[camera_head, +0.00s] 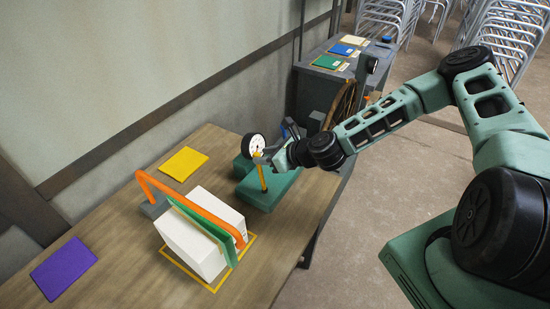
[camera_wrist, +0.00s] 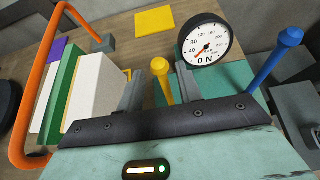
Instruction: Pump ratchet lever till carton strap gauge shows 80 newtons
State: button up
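The round white gauge (camera_head: 253,143) stands on a green base (camera_head: 280,190). In the wrist view the gauge (camera_wrist: 207,42) reads "0 N", with its red needle at the low, lower-left end. A yellow-knobbed lever (camera_head: 263,178) rises from the base; its knob (camera_wrist: 163,76) shows between my fingers. My gripper (camera_wrist: 160,88) looks open, with a finger on either side of the yellow lever and gaps showing. A blue-knobbed lever (camera_wrist: 284,48) stands to the right.
Yellow (camera_head: 186,163) and purple (camera_head: 63,268) squares lie flat on the wooden table (camera_head: 120,235). A yellow outline (camera_head: 215,290) surrounds the carton. A dark cabinet (camera_head: 312,88) with coloured pads stands behind, and stacked metal chair frames (camera_head: 510,35) are at the back right.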

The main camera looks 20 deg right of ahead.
jog(key=shift+x, duration=0.85)
jog(key=shift+w+f, duration=0.15)
jog(key=shift+c, duration=0.8)
jog(key=c, duration=0.4)
jog(key=shift+s+d+f, duration=0.1)
jog(key=shift+s+d, duration=0.5)
jog(key=shift+s, duration=0.25)
jog(key=shift+s+d+r, duration=0.1)
jog(key=shift+s+d, duration=0.45)
jog(key=shift+s, duration=0.3)
jog(key=shift+s+d+f, duration=0.1)
jog(key=shift+s+d, duration=0.5)
jog(key=shift+s, duration=0.25)
